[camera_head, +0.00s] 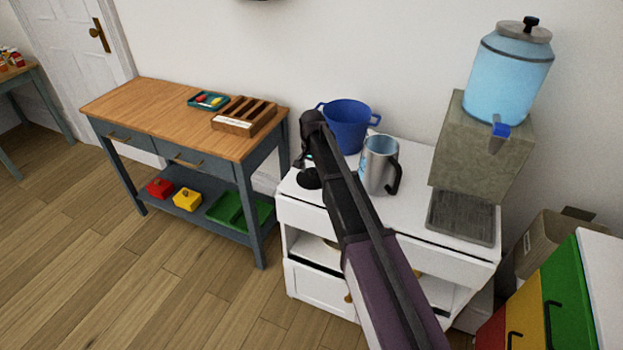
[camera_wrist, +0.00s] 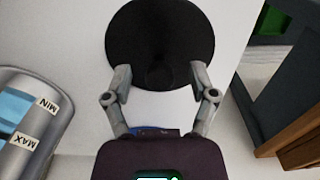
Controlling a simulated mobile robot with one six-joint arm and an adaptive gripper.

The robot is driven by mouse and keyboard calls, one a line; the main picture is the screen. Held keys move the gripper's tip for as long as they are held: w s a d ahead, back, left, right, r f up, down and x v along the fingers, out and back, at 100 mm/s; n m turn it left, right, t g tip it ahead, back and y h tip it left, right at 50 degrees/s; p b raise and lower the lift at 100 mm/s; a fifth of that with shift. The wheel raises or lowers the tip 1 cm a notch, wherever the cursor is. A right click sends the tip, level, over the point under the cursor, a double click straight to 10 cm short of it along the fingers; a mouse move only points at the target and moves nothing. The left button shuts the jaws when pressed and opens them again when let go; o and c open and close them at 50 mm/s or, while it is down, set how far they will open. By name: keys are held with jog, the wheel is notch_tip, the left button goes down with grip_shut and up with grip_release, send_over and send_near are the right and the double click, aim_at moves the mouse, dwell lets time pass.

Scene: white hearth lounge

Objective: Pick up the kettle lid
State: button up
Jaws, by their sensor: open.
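The kettle lid (camera_wrist: 160,35) is a round black disc with a small knob, lying on the white cabinet top. In the head view the lid (camera_head: 309,180) shows near the cabinet's left front edge, partly hidden by my arm. My gripper (camera_wrist: 160,78) is open, with its two fingertips over the near part of the lid, one on each side of the knob. I cannot tell whether they touch it. In the head view my gripper (camera_head: 303,158) is just above the lid. The steel kettle (camera_head: 378,168) stands open to the right; its MIN and MAX window (camera_wrist: 30,125) shows in the wrist view.
A blue pot (camera_head: 347,127) stands behind the kettle on the white cabinet (camera_head: 415,212). A water dispenser (camera_head: 508,80) on a stone block is at the right. A wooden table (camera_head: 165,108) with a slotted wooden rack (camera_head: 243,116) stands at the left, across a gap.

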aim_at(312, 169)
grip_shut()
dwell(0.3)
jog(key=shift+r, duration=0.2)
notch_tip(312, 169, up, 4)
jog(key=p, duration=0.4)
jog(key=shift+f, duration=0.1)
jog(key=s+d+p, duration=0.1)
jog(key=s+d, duration=0.1)
jog(key=s, duration=1.3)
jog(key=shift+s+d+r, duration=0.35)
jog(key=shift+s+r, duration=0.05)
jog(key=shift+s, duration=0.1)
